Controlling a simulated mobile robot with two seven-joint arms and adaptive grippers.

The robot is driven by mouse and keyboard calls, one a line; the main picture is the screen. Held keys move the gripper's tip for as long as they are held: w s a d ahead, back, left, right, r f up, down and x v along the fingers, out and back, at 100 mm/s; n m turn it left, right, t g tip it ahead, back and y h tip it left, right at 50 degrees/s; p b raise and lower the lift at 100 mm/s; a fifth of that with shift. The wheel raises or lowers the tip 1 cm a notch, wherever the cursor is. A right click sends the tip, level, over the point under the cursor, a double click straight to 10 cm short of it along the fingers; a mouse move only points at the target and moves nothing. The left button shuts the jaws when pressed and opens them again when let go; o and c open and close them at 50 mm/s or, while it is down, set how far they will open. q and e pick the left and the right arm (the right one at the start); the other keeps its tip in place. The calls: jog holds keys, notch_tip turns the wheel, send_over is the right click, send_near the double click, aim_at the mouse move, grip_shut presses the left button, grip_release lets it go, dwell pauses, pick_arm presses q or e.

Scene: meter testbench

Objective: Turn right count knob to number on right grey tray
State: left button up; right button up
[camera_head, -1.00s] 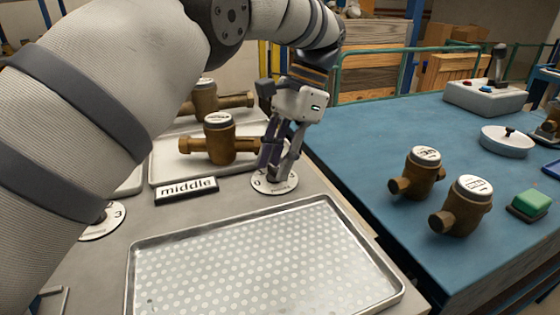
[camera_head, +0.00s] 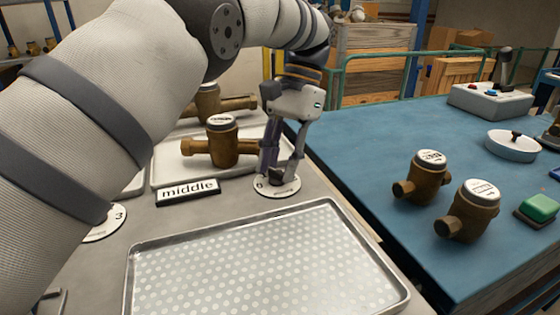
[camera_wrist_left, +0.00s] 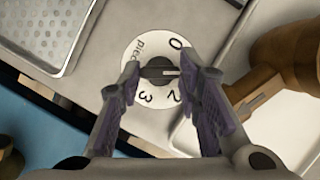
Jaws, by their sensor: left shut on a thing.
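The right count knob, a white dial with a dark grip (camera_wrist_left: 158,72), sits on the grey bench to the right of the "middle" sign (camera_head: 188,191). My left gripper (camera_wrist_left: 160,78) points down over the dial and is shut on the grip. It also shows in the head view (camera_head: 279,178). A light grey tray (camera_head: 165,172) behind the sign bears brass water meters (camera_head: 222,145). My right gripper is not in view.
An empty perforated metal tray (camera_head: 318,205) lies in front of the dial. A blue table (camera_head: 375,135) stands at the right with two brass meters (camera_head: 428,175), a green button block (camera_head: 538,207) and a control box (camera_head: 488,100). Another dial (camera_head: 106,224) is partly hidden behind my left arm.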

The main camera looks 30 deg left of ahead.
pick_arm(q)
jog(key=o, duration=1.1)
jog(key=shift+o, duration=0.2)
